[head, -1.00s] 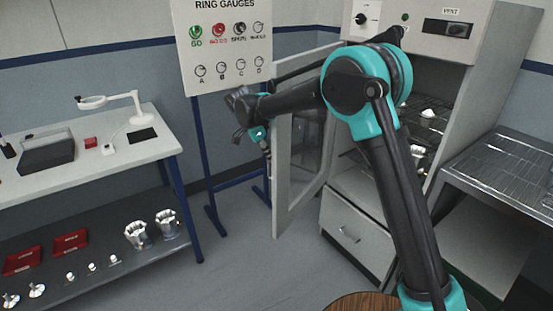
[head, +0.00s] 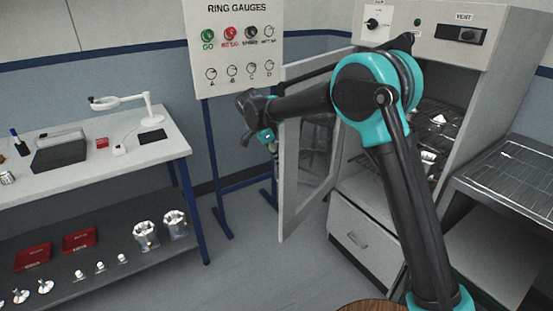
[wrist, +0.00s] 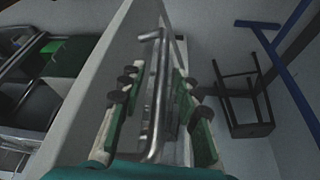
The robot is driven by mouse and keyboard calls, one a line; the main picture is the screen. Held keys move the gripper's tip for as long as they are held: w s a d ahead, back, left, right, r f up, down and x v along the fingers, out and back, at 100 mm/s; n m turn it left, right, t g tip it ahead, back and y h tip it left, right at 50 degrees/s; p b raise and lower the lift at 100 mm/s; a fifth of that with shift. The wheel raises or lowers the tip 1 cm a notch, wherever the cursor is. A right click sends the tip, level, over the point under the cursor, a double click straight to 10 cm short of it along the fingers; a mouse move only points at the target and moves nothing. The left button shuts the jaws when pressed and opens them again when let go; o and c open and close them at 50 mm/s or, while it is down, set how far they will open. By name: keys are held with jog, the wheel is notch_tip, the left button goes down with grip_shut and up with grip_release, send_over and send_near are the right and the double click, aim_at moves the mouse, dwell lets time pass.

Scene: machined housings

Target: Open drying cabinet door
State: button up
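The drying cabinet (head: 425,30) stands at the right in the head view. Its windowed door (head: 288,205) is swung wide open out to the left, and the racks inside show. My gripper (head: 270,142) is at the outer face of the door near its free edge, partly hidden by my arm. In the wrist view the metal bar handle (wrist: 157,90) lies between the two fingers of my gripper (wrist: 158,105). The fingers are apart, with gaps visible beside the bar. I cannot tell whether either finger touches it.
A ring gauge board (head: 237,50) on a blue stand is behind the door. A bench (head: 95,178) with a lower shelf of metal parts and red trays is at the left. A wire-rack table (head: 510,175) is at the right. Floor is clear between bench and cabinet.

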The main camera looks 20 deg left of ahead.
jog(key=v, duration=1.1)
jog(key=shift+r, duration=0.35)
jog(key=shift+s+a, duration=0.1)
jog(key=shift+s, duration=0.05)
